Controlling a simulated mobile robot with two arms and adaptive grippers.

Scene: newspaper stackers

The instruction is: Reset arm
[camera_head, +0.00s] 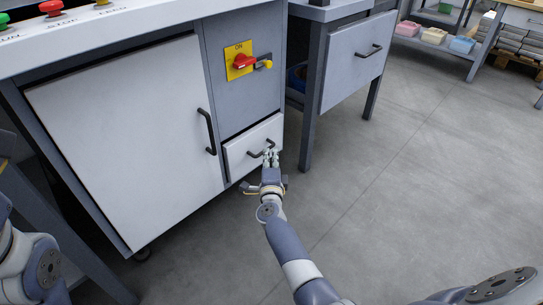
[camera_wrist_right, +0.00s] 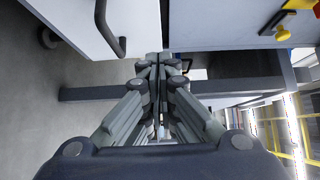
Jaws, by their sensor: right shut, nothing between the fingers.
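My right gripper (camera_head: 270,154) is at the small lower drawer (camera_head: 236,158) of the grey cabinet, by its dark handle (camera_head: 255,154). Its fingers are shut with nothing between them; they also show closed together in the right wrist view (camera_wrist_right: 157,62). The fingertips overlap part of the handle in the head view, so I cannot tell whether they touch it. The right forearm reaches up from the bottom of the head view. Part of my left arm shows at the lower left, but its gripper is out of view.
A large cabinet door (camera_head: 130,135) with a black handle (camera_head: 207,131) is left of the drawer. A red switch on a yellow plate (camera_head: 239,60) is above. Another drawer unit (camera_head: 358,62) stands right of the cabinet. Open grey floor (camera_head: 420,190) lies to the right.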

